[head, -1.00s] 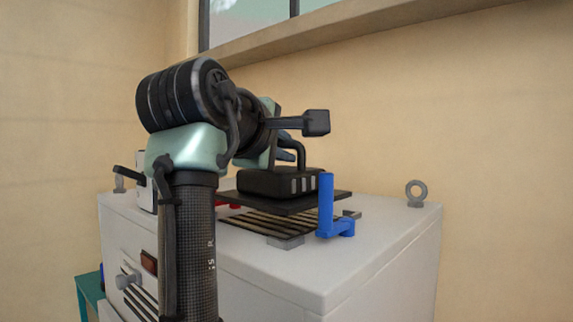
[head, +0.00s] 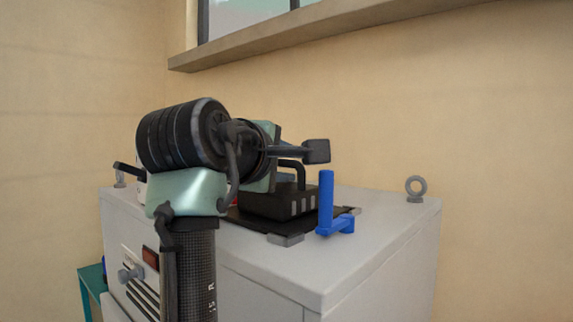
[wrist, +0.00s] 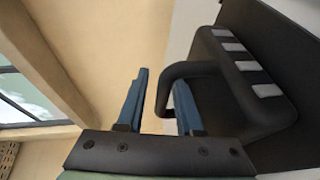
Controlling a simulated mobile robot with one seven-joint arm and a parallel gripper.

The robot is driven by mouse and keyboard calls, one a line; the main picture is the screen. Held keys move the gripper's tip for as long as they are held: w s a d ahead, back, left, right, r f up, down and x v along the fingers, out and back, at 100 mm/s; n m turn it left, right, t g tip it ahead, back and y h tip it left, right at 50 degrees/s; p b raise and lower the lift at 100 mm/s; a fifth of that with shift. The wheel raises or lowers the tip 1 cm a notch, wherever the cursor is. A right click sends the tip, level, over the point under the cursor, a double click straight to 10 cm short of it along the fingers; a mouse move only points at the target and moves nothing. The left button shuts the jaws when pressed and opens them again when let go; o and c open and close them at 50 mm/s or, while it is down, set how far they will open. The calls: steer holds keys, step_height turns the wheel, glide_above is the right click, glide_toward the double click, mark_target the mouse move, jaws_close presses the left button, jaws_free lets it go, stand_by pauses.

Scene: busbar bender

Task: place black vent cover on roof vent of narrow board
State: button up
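The black vent cover is a flat dark plate with a black ribbed block (head: 280,204) and a bent handle (head: 295,169) on top. In the head view it lies low on the cabinet top, over the roof vent slots, which it hides. In the wrist view the block (wrist: 262,75) fills the right side, with its handle (wrist: 190,70) looping to the left. My gripper (wrist: 160,85) has its two blue fingers apart on either side of the handle, with a visible gap to the left finger. My arm hides the cover's left side in the head view.
The pale cabinet (head: 385,225) has grey corner brackets (head: 286,239) around the vent. A lifting ring (head: 416,189) sits at the right rear. A window ledge (head: 330,32) juts from the wall above.

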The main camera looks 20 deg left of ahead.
steer(key=shift+f, duration=0.2)
steer(key=shift+r, duration=0.15)
steer(key=shift+s+b, duration=0.3)
steer(key=s+b, duration=0.2)
steer(key=s, duration=0.1)
steer(key=s+r+b, duration=0.1)
steer(key=s+b, duration=0.1)
steer(key=s, duration=0.1)
steer(key=s+r+b, duration=0.1)
steer(key=s+b, duration=0.1)
steer(key=s, duration=0.2)
steer(key=shift+s+r+b, duration=0.2)
steer(key=shift+s+b, duration=0.1)
steer(key=shift+s, duration=0.3)
